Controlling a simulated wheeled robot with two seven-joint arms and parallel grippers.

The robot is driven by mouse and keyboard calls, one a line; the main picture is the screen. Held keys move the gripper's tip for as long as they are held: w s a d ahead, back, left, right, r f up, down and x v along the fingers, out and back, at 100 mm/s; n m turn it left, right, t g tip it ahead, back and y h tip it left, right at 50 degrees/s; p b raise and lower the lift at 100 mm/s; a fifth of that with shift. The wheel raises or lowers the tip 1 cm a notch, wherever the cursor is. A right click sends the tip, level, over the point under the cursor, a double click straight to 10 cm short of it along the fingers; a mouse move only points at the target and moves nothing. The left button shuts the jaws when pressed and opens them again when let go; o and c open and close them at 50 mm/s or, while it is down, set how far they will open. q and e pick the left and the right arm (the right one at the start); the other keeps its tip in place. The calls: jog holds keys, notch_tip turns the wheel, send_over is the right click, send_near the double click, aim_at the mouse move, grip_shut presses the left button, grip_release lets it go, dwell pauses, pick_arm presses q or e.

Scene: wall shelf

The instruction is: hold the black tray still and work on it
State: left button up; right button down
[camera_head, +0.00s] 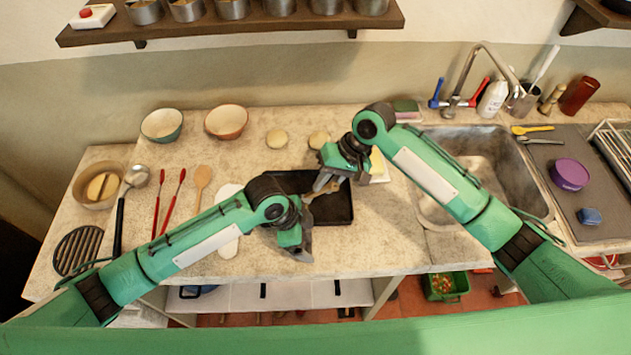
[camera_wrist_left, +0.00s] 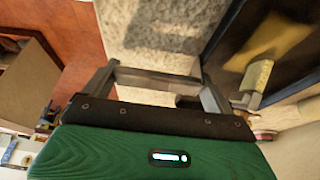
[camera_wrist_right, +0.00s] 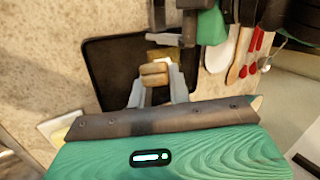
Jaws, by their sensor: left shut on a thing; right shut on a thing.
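The black tray (camera_head: 340,208) lies on the stone counter, and its dark surface also shows in the right wrist view (camera_wrist_right: 108,72). My left gripper (camera_head: 303,248) is at the tray's front-left corner, shut on its edge; the exact contact is hard to see. In the left wrist view the tray (camera_wrist_left: 290,55) is at the upper right, with a yellowish patch on it. My right gripper (camera_head: 322,190) is over the tray, shut on a small wooden-looking piece (camera_wrist_right: 155,70). Whether that piece touches the tray is unclear.
Two bowls (camera_head: 226,121), round buns (camera_head: 277,139), a wooden spoon (camera_head: 202,178) and red-handled utensils (camera_head: 180,178) lie left and behind. The sink (camera_head: 465,165) is at the right. A shelf with metal pots (camera_head: 232,10) hangs above.

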jog(key=shift+d, duration=4.6)
send_over(302, 195)
jog(key=shift+s+d, duration=0.1)
jog(key=shift+d, duration=0.05)
jog(key=shift+a, duration=0.2)
jog(key=shift+w, duration=0.6)
jog(key=shift+d, duration=7.75)
jog(key=shift+w+a, duration=0.75)
jog(key=shift+a, duration=7.05)
notch_tip(302, 195, up, 8)
